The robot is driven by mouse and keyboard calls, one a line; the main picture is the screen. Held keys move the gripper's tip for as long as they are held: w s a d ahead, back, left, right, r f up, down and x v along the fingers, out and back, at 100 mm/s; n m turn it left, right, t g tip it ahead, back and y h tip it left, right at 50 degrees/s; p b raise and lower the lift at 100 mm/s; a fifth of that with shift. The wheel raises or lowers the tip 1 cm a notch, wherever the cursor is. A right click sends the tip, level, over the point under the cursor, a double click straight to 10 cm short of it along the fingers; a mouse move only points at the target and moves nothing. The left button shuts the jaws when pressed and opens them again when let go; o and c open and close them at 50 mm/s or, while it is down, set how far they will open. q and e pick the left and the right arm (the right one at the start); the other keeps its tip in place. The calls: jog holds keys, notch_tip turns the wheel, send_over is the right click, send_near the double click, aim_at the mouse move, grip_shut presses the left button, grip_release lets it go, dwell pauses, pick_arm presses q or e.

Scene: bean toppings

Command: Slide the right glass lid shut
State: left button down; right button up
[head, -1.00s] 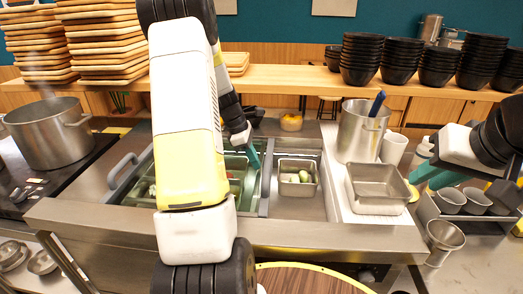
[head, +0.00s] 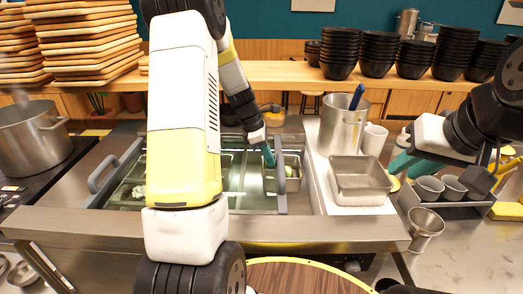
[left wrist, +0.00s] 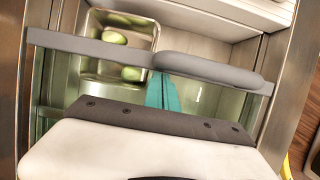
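The right glass lid (head: 254,180) is a clear pane with a grey frame bar and a raised grey handle (left wrist: 208,70). Its bar (head: 280,180) crosses over a small metal pan (head: 293,170) with green produce, part of which is under the glass. The pan also shows in the left wrist view (left wrist: 92,68). My left gripper (head: 269,157) points down with its teal fingers together, at the left side of the bar near the handle. The fingertips (left wrist: 165,95) seem to touch the bar. My right gripper (head: 402,165) is at the right, fingers apart, empty, away from the lid.
A left handle (head: 102,172) stands on the other side of the counter well. A steel pot (head: 340,125) with a blue-handled utensil and an empty metal pan (head: 360,180) stand right of the well. Stacked black bowls (head: 340,52) line the back shelf.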

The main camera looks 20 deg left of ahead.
pick_arm(q)
jog(key=w+d, duration=0.2)
jog(key=d, duration=0.8)
jog(key=shift+w+d, duration=0.3)
jog(key=shift+d, duration=0.05)
jog(key=a+r, duration=0.2)
jog(key=r, duration=0.1)
jog(key=s+a+r, duration=0.1)
jog(key=a+r, duration=0.2)
jog(key=s+a+r, duration=0.1)
jog(key=a+r, duration=0.2)
jog(key=s+r+m+t, duration=0.1)
jog(key=s+r+m, duration=0.3)
jog(key=s+m, duration=0.3)
jog(key=s+r+m+t+y, duration=0.1)
jog(key=s+r+m+t, duration=0.1)
jog(key=s+r+m, duration=0.2)
jog(key=s+r+m+t, duration=0.2)
jog(key=s+r+m, duration=0.2)
jog(key=s+m, duration=0.6)
jog(key=s, duration=0.5)
jog(key=shift+s+r+y, duration=0.15)
jog(key=shift+s+y, duration=0.05)
jog(key=shift+y, duration=0.2)
jog(key=shift+a, duration=0.1)
